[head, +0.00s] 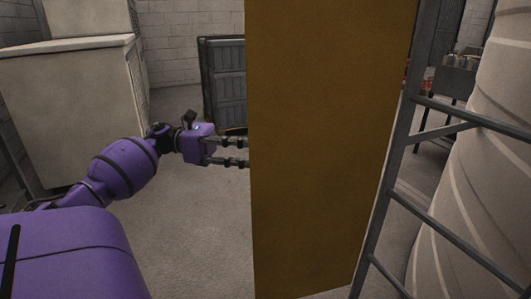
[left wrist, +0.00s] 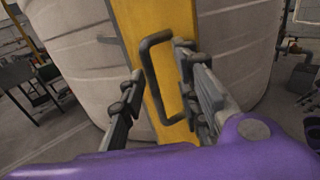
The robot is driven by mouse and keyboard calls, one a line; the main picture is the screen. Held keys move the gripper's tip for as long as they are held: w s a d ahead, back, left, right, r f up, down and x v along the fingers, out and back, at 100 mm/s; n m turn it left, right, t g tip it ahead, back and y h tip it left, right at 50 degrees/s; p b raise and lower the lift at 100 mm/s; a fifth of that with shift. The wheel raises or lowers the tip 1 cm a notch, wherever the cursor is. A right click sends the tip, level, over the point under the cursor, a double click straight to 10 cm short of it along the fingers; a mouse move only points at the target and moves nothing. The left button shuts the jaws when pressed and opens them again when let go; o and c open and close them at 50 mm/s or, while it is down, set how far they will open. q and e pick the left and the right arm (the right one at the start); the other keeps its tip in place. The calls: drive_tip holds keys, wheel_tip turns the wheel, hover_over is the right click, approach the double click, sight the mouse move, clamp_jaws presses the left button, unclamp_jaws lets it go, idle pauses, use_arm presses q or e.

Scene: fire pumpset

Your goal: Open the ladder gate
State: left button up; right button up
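The ladder gate (head: 325,140) is a tall yellow-brown panel filling the middle of the head view, beside a grey metal ladder (head: 392,165). In the left wrist view a yellow panel (left wrist: 142,18) carries a dark bent-bar handle (left wrist: 152,82). My left gripper (head: 246,152) is at the panel's left edge in the head view, its fingertips partly hidden or at that edge. In the left wrist view my left gripper (left wrist: 157,62) has its fingers apart, with the handle showing between them; contact cannot be told. My right gripper is not in view.
A large ribbed pale tank (head: 490,165) stands right of the ladder. A pale cabinet (head: 75,110) is at the left and a dark panelled object (head: 225,85) leans near the back wall. The floor (head: 190,235) left of the gate is clear.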

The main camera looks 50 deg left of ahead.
use_arm(q)
drive_tip(key=v, duration=0.7)
drive_tip(key=shift+f, duration=0.4)
drive_tip(key=shift+d+f, duration=0.1)
drive_tip(key=shift+d, duration=0.05)
